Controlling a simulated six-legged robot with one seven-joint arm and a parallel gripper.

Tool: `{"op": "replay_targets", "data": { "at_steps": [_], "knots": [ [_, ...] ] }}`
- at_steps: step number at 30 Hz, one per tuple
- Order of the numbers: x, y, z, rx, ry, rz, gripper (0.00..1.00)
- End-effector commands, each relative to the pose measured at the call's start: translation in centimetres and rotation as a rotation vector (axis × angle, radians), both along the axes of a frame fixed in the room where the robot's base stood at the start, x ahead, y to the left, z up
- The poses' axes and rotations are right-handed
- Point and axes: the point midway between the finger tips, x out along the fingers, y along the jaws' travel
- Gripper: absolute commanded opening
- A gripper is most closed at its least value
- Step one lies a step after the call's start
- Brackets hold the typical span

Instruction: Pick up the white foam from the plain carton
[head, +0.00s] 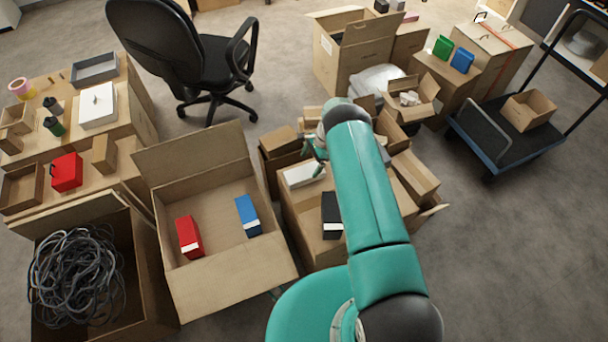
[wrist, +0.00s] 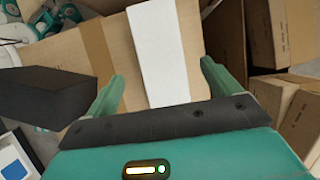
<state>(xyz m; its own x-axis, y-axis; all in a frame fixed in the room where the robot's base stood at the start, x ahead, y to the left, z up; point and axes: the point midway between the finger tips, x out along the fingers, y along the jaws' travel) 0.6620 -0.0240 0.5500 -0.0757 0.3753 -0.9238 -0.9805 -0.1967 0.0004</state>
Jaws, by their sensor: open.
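In the wrist view the white foam (wrist: 156,48) is a long white slab against tan cardboard, running down between my fingers. My gripper (head: 315,157) is above the foam in the head view. In the wrist view my gripper (wrist: 160,75) is open, with one green finger on each side of the slab and gaps visible. My arm hides much of the carton's right side. I cannot tell how far the fingertips are above the foam.
A neighbouring carton (head: 215,285) holds a red box (head: 190,237) and a blue box (head: 248,215). Small cartons crowd the far and right sides.

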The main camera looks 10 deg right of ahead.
Motion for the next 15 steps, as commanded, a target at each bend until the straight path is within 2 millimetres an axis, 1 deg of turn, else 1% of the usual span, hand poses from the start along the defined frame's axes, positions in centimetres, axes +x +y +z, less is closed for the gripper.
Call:
{"op": "replay_targets", "data": {
  "at_steps": [1,8,12,15],
  "knots": [
    [-0.1,0.3,-0.7,0.0,0.001,0.001,0.89],
    [-0.1,1.1,-2.3,0.001,0.001,0.0,0.89],
    [-0.3,1.9,-4.4,0.0,0.001,0.0,0.89],
    [-0.2,2.5,-5.5,0.0,-0.001,0.0,0.89]
  ]
}}
